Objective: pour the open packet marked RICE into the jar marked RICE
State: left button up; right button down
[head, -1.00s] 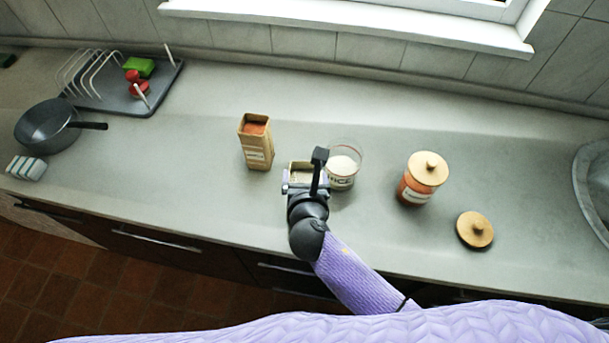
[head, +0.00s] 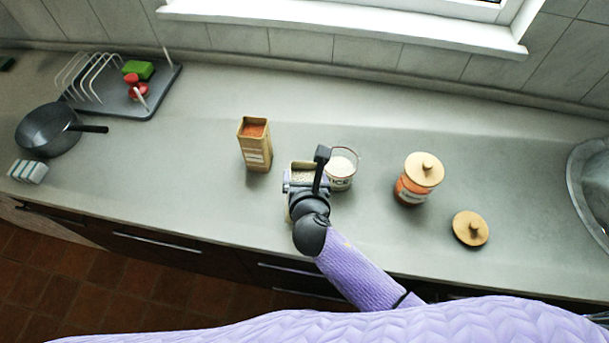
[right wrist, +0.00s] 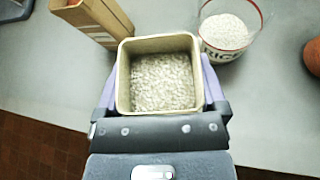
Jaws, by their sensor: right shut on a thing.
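My right gripper (head: 305,187) is shut on the open packet (head: 303,172), a tan square-topped box held with its mouth up. In the right wrist view the packet (right wrist: 163,82) shows pale rice grains inside, and its front marking is hidden. The clear glass jar marked RICE (head: 340,180) stands open just right of the packet, with white grains in it. In the right wrist view the jar (right wrist: 228,48) is apart from the packet, up and to its right. My left gripper is not in view.
A tall open packet with orange contents (head: 257,157) stands left of my gripper. A lidded orange jar (head: 413,190) and a loose wooden lid (head: 470,228) are to the right. A pan (head: 50,130) and dish rack (head: 160,88) lie far left. The counter behind is clear.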

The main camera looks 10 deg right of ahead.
aim_at(315, 167)
jog(key=shift+w+d+r+p, duration=0.1)
jog(key=shift+w+d+p, duration=0.15)
jog(key=shift+p, duration=0.45)
dwell(0.3)
jog(key=shift+w+d+m+g+y+p, duration=0.3)
jog(key=shift+m+g+y+p, duration=0.15)
jog(key=shift+p, duration=0.5)
dwell(0.5)
jog(key=shift+w+d+m+g+y+p, duration=0.35)
jog(key=shift+w+d+g+y+p, duration=0.3)
jog(key=shift+p, duration=0.9)
dwell(0.7)
